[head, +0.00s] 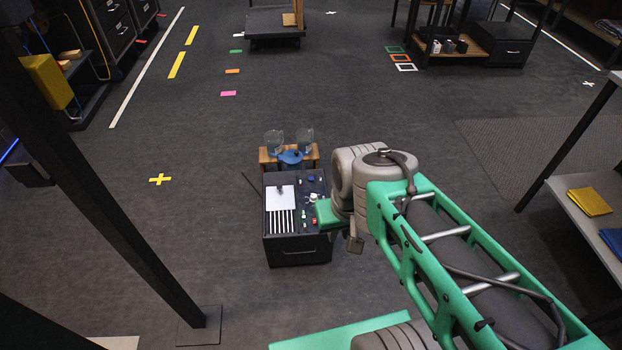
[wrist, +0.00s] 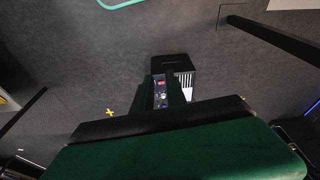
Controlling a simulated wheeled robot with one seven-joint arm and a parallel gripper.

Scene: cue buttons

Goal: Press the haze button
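A small dark console (head: 297,249) stands on the floor, with a strip of small buttons and controls (head: 309,202) along its right side. Red, white and green bits show there. No label is legible, so I cannot tell which one is the haze button. In the wrist view the console (wrist: 172,62) shows beyond my fingers, with a red control (wrist: 160,82) between them.
A white sheet (head: 281,196) and a black-and-white striped area (head: 281,221) cover the console's left side. Two clear jars (head: 274,140) and a blue item (head: 290,156) sit on a wooden stand behind it. Open floor surrounds it; a dark post (head: 110,215) rises at left.

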